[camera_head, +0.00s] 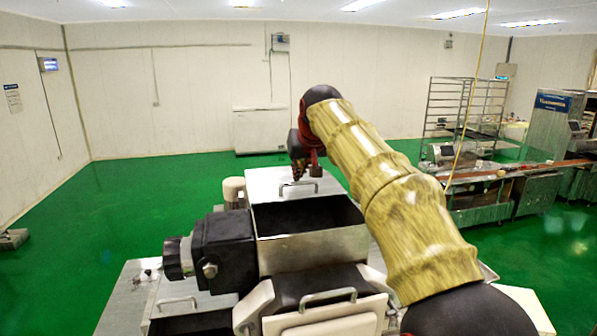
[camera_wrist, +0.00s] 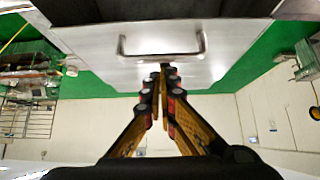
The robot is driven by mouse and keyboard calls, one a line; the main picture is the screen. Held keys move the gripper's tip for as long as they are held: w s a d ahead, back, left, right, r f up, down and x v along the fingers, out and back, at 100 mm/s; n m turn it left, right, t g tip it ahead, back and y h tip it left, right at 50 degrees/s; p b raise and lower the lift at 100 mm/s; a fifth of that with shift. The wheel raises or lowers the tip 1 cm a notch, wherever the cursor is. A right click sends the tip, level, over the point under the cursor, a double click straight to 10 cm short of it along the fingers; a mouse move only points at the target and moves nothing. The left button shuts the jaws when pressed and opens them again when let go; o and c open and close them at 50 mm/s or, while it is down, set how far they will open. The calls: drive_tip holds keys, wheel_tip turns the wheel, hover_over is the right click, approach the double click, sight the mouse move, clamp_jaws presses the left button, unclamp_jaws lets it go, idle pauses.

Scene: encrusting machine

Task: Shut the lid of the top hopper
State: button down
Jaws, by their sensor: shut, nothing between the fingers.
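The top hopper (camera_head: 312,247) is an open metal box with a dark inside. Its lid (camera_head: 262,184) is a silver panel standing open at the hopper's far edge, with a bar handle (camera_head: 299,185). In the wrist view the lid (camera_wrist: 100,62) fills the upper middle, and its handle (camera_wrist: 160,54) runs across it. My gripper (camera_head: 298,179) is at the lid beside the handle. Its fingers (camera_wrist: 163,72) are shut and empty, with the tips just by the handle bar; I cannot tell whether they touch it.
A black motor housing (camera_head: 224,245) sits left of the hopper. A lower cover with a handle (camera_head: 327,298) is in front. Racks (camera_head: 463,108) and a conveyor (camera_head: 510,170) stand at the right.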

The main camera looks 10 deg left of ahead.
drive_tip(key=s+d+b, duration=0.3)
drive_tip(key=s+b, duration=0.1)
drive_tip(key=s, duration=0.3)
drive_tip(key=s+d+b, duration=0.3)
drive_tip(key=s+b, duration=0.1)
drive_tip(key=s, duration=0.3)
drive_tip(key=shift+d+f+b, duration=0.2)
drive_tip(key=shift+d+b, duration=0.15)
drive_tip(key=shift+d, duration=0.05)
